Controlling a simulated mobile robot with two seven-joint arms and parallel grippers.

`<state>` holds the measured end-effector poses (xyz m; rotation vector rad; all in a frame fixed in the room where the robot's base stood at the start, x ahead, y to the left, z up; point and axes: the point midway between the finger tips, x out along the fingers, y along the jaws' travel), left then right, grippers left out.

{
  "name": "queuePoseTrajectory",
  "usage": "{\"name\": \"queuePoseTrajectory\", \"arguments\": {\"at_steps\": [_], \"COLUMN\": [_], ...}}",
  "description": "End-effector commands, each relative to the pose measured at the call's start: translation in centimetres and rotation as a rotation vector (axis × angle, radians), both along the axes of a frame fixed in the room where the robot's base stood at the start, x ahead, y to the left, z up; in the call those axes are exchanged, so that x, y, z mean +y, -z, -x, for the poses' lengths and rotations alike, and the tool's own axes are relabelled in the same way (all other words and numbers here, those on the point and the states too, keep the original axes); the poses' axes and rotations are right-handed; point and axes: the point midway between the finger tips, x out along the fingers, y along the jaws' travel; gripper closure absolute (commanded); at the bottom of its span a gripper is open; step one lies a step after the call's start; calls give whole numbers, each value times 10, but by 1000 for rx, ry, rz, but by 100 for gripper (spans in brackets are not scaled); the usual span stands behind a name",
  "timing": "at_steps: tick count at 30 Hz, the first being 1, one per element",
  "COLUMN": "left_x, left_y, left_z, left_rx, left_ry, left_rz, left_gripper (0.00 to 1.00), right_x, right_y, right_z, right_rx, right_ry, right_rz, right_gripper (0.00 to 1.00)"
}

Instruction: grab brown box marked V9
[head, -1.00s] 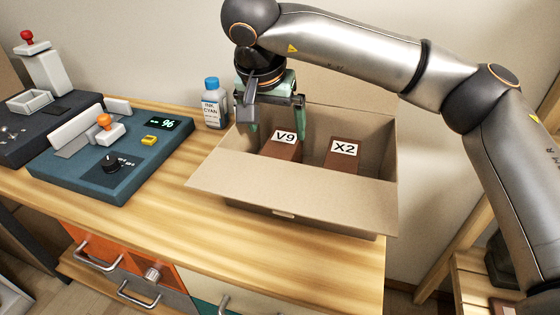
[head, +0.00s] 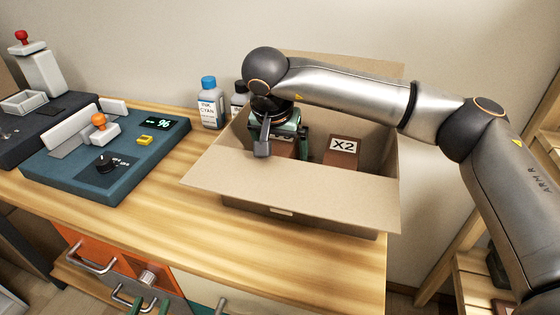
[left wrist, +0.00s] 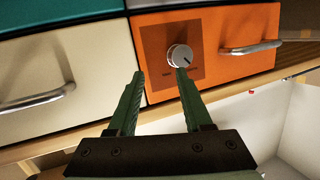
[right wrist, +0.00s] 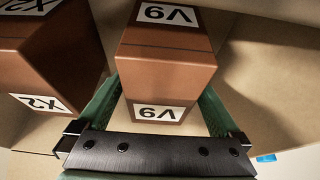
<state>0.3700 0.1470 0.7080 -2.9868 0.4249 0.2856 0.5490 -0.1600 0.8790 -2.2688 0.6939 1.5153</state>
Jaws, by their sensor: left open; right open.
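The brown box marked V9 (right wrist: 165,60) stands in the open cardboard carton (head: 290,185). In the head view my right gripper hides most of it and its label. In the right wrist view my right gripper (right wrist: 160,95) is open, with one finger on either side of the V9 box. I cannot tell whether the fingers touch it. The brown box marked X2 (head: 342,152) stands to its right in the head view and at the left in the right wrist view (right wrist: 45,50). My left gripper (head: 148,304) is open and empty before the drawers, also in the left wrist view (left wrist: 158,75).
The carton's front flap leans outward over the wooden bench top (head: 220,228). An ink bottle (head: 210,105) and a darker bottle (head: 240,98) stand at the carton's left. A teal press (head: 105,150) is further left. An orange drawer (left wrist: 225,45) has a knob and handle.

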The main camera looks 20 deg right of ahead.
Motion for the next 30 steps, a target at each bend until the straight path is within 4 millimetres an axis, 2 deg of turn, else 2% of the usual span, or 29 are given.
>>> {"name": "queuePoseTrajectory", "arguments": {"at_steps": [25,26,30], "left_x": [0,0,0], "left_y": [1,1,1], "left_z": [0,0,0], "left_rx": [2,2,2], "left_ry": [0,0,0], "left_rz": [-1,-1,0], "left_gripper": [50,50,50], "right_x": [0,0,0], "right_y": [5,5,5], "right_z": [0,0,0], "right_rx": [1,1,1], "right_ry": [0,0,0], "right_rz": [0,0,0], "right_gripper": [0,1,17]}}
